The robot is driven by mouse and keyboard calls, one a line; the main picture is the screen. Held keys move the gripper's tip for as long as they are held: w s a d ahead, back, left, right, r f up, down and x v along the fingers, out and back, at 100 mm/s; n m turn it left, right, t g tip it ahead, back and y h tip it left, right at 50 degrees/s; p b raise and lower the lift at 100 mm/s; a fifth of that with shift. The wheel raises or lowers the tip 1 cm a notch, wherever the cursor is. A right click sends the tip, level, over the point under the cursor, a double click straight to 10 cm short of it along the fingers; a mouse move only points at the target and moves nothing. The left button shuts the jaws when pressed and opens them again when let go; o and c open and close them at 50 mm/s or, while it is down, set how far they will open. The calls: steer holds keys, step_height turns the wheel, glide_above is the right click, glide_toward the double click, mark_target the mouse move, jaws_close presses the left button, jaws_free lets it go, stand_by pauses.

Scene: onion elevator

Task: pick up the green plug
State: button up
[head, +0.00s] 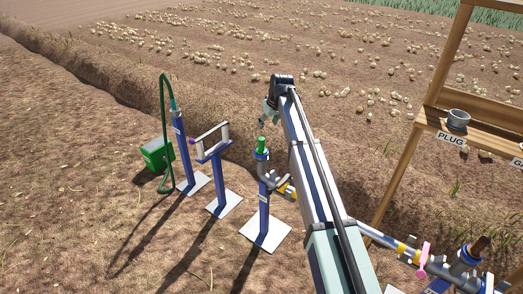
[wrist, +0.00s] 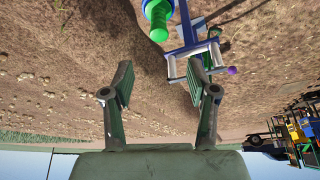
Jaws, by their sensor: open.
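The green plug (head: 261,143) stands upright in the top of a grey pipe fitting (head: 265,168) on a blue post. In the wrist view the plug (wrist: 158,33) shows at the top edge, partly cut off, beyond my fingertips and apart from them. My gripper (head: 268,116) is just above and slightly right of the plug in the head view. In the wrist view my gripper (wrist: 160,84) is open, with nothing between its two fingers.
A blue stand with a pale frame (head: 210,143) and a purple knob is left of the plug post. Farther left are a hose post (head: 181,140) and a green box (head: 156,153). A wooden shelf (head: 480,139) marked PLUG holds a grey cup (head: 458,119) at right.

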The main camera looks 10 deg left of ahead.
glide_toward(260, 142)
steer(key=w+f, duration=0.1)
steer(key=f, duration=0.1)
steer(key=w+a+f, duration=0.1)
steer(key=w+f+p, duration=0.1)
steer(key=f, duration=0.1)
steer(key=shift+w+a+f, duration=0.15)
steer(key=shift+w+f, duration=0.2)
steer(key=shift+d+p+x, duration=0.2)
steer(key=shift+p+x, duration=0.15)
steer(key=shift+x, duration=2.65)
steer(key=shift+s, duration=0.15)
jaws_close()
